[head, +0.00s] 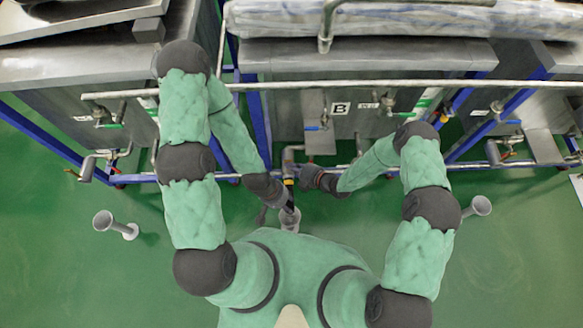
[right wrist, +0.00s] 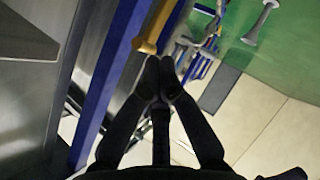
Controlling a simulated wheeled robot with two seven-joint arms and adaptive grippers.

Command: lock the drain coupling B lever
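The B label (head: 341,108) is on the middle steel tank. Below and left of it, a grey drain pipe elbow (head: 291,150) leads down to the coupling area, where a small yellow-orange part shows between my grippers. My left gripper (head: 287,206) is beside the lower pipe end (head: 290,222); its fingers are too small and dark to read. My right gripper (head: 304,174) is just right of the drain line. In the right wrist view its fingertips (right wrist: 160,70) are together, with nothing visible between them. A yellow handle-like part (right wrist: 153,30) lies just beyond the tips. Whether they touch is unclear.
A long pale rail (head: 250,87) and a blue frame bar (head: 225,176) run across the tank fronts. A blue-handled valve (head: 316,128) sits above the drain.

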